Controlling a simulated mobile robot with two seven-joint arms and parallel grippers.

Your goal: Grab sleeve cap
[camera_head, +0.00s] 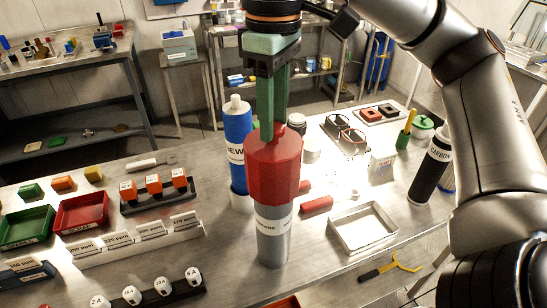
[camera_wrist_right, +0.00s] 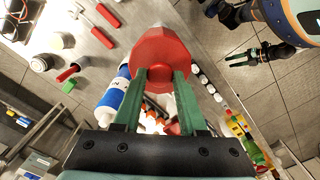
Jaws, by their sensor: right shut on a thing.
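The red faceted sleeve cap (camera_head: 273,170) is at the middle of the head view, directly over a grey cylinder (camera_head: 273,240) with a white label. The cap hides the cylinder's top, so I cannot tell whether they touch. My right gripper (camera_head: 272,128) comes down from above, its green fingers shut on the cap's narrow top. In the right wrist view, the cap (camera_wrist_right: 160,58) is at the fingertips of the right gripper (camera_wrist_right: 161,78). A dark gripper with green fingers, seemingly my left (camera_wrist_right: 252,57), is small at upper right; its opening is unclear.
A blue bottle (camera_head: 237,145) stands close behind left of the cap. A black bottle (camera_head: 431,168) stands to the right. An empty metal tray (camera_head: 335,237) lies right of the cylinder. A red bin (camera_head: 84,230) and a green bin (camera_head: 47,226) are at left.

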